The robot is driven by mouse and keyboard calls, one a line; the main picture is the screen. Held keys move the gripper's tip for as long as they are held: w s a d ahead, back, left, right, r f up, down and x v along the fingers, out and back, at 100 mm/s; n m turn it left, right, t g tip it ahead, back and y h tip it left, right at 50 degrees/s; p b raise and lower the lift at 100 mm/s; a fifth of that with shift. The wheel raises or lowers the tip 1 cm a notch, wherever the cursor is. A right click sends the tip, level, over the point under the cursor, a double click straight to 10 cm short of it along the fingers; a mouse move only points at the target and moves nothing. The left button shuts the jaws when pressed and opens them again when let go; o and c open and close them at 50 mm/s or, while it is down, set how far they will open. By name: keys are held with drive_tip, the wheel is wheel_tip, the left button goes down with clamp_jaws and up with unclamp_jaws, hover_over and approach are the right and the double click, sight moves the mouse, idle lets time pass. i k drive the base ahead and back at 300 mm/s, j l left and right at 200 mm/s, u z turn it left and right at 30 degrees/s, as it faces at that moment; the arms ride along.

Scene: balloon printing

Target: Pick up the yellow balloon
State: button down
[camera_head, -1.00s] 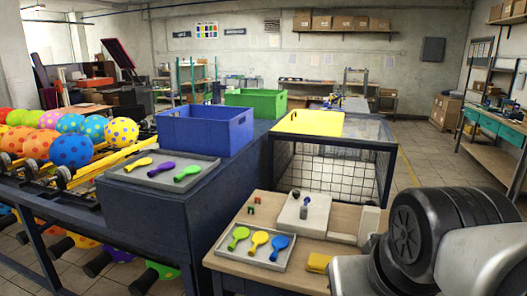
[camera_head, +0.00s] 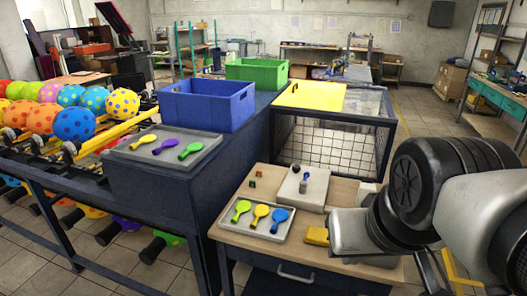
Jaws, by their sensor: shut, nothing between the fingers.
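A limp yellow balloon (camera_head: 260,214) lies in a grey tray (camera_head: 236,228) on the wooden table, between a green balloon (camera_head: 241,209) and a blue balloon (camera_head: 279,217). A second limp yellow balloon (camera_head: 143,142) lies in a grey tray (camera_head: 176,163) on the dark bench, beside a purple balloon (camera_head: 166,146) and a green one (camera_head: 190,150). My arm enters from the right, over the right end of the wooden table. I cannot make out my gripper's fingers in this view. Both yellow balloons are in plain view, and nothing holds them.
The wooden table (camera_head: 300,252) also holds a grey device (camera_head: 302,188) and a yellow block (camera_head: 317,236). A blue crate (camera_head: 207,106) and a green crate (camera_head: 257,73) stand on the bench. A wire cage with a yellow top (camera_head: 312,96) stands behind the table. Inflated dotted balls (camera_head: 74,124) line the left rack.

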sight(259, 215)
drive_tip(key=z, duration=0.6)
drive_tip(key=i+j, duration=0.15)
drive_tip(key=j, duration=0.25)
drive_tip(key=i+j+u, duration=0.15)
drive_tip(key=j, duration=0.25)
drive_tip(key=i+j, duration=0.1)
drive_tip(key=j, duration=0.3)
drive_tip(key=i+j+u, duration=0.15)
drive_tip(key=j, duration=0.2)
drive_tip(key=i+j, duration=0.15)
drive_tip(key=j, duration=0.25)
drive_tip(key=u, duration=0.05)
